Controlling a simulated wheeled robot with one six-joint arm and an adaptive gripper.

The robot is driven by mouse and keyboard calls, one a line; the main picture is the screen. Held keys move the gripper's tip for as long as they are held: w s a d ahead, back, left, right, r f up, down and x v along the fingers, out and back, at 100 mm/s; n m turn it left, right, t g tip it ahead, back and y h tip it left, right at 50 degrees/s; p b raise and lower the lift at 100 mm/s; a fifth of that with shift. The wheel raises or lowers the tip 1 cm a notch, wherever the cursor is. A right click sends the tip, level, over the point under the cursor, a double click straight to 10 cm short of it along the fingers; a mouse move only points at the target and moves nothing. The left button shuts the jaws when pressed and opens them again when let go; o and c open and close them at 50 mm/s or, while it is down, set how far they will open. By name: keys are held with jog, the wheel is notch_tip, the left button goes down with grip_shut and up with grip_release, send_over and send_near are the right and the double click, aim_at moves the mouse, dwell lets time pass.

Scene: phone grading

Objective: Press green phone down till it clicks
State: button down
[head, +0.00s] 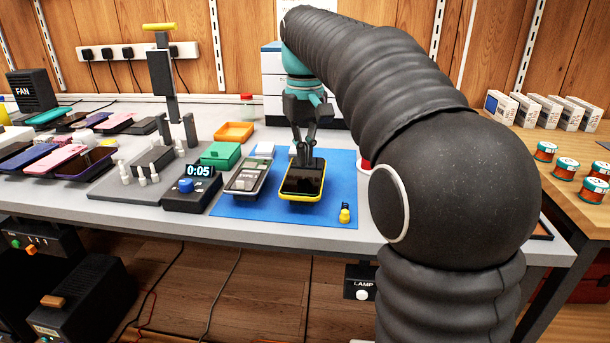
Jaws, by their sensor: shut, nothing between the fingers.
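A dark-screened phone (302,184) with a yellow rim lies on the blue mat (237,207). My gripper (303,161) is shut and empty, pointing down at the far end of this phone. I cannot tell whether the fingertips touch it. A green-teal phone (47,117) lies among other phones at the far left, well away from my gripper. No green shows on the phone below my gripper.
A grey tray with small parts (248,177) lies left of the yellow-rimmed phone. A small yellow item (345,213) is at the mat's front right.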

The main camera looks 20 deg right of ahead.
aim_at(305, 175)
jog(key=shift+f+b, duration=0.75)
jog(key=shift+f, duration=0.55)
dwell(0.6)
jog(key=shift+r, duration=0.15)
dwell(0.4)
notch_tip(305, 175, up, 5)
jog(key=p, duration=0.4)
jog(key=shift+p, duration=0.35)
jog(key=shift+r, duration=0.9)
jog(key=shift+s, duration=0.3)
jog(key=s+f+t, duration=0.1)
jog(key=s, duration=0.3)
jog(key=s+f+t, duration=0.1)
jog(key=s+f, duration=0.1)
jog(key=s, duration=0.2)
jog(key=s+f+t, duration=0.1)
jog(key=s+f, duration=0.1)
jog(key=s, duration=0.2)
jog(key=shift+s+f+m, duration=0.15)
jog(key=shift+s+m, duration=0.15)
jog(key=shift+s, duration=0.1)
jog(key=s+f+t, duration=0.2)
jog(key=s+f, duration=0.9)
jog(key=shift+f+m+t, duration=0.2)
jog(key=shift+m+t, duration=0.1)
jog(key=shift+m, duration=0.1)
